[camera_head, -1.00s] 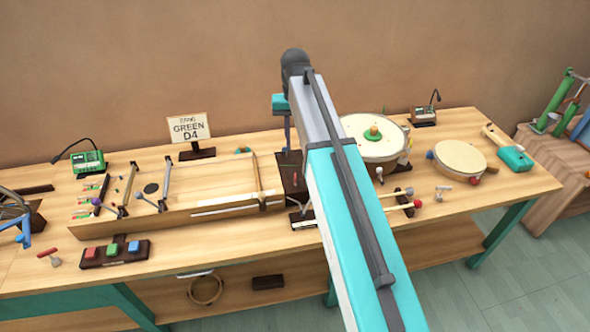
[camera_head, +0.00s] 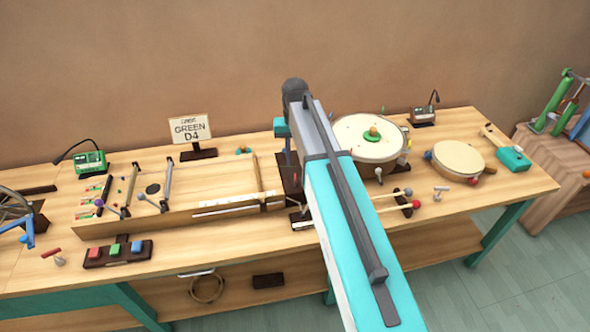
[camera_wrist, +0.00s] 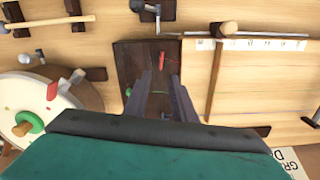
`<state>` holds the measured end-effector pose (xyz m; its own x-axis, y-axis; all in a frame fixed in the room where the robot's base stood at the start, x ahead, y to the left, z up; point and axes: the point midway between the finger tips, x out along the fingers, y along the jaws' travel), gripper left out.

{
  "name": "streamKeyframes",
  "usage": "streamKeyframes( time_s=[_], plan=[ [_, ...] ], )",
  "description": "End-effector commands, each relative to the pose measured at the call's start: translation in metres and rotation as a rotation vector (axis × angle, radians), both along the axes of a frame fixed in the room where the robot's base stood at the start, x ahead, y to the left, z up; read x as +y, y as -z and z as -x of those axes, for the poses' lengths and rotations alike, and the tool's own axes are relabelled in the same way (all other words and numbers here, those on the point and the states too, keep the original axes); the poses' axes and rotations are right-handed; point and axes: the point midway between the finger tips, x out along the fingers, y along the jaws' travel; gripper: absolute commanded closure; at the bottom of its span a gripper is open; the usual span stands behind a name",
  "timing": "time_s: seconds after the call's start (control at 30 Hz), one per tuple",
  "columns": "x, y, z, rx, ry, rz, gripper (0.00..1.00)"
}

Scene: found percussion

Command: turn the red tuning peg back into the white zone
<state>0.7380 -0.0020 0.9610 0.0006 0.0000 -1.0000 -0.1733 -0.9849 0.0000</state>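The red peg (camera_wrist: 162,57) shows in the wrist view as a short red bar on the dark brown block (camera_wrist: 128,62) at one end of the wooden string box (camera_wrist: 260,85). My gripper (camera_wrist: 160,82) is above this block, its two grey fingers apart and nothing between them. The peg lies just beyond the fingertips, apart from them. In the head view the block (camera_head: 288,172) is partly behind my arm, and I cannot make out the red peg there. I cannot clearly tell a white zone around the peg. A white marked strip (camera_wrist: 262,44) runs along the box.
A round drum (camera_head: 360,132) with a green knob stands right of the block, and also left in the wrist view (camera_wrist: 50,103). Red-tipped mallets (camera_head: 390,208) lie in front of it. A "GREEN D4" sign (camera_head: 190,130) stands behind the box. Colored buttons (camera_head: 117,251) sit front left.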

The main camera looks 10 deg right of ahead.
Motion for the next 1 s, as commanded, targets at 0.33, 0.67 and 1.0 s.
streamKeyframes(
  time_s=[0.33,0.67,1.0],
  plan=[
    [0.000,0.035,0.001,0.002,0.000,0.000,0.76],
    [0.000,0.060,0.000,0.001,0.000,0.000,0.76],
    [0.000,0.066,0.000,0.000,0.000,0.000,0.76]
  ],
)
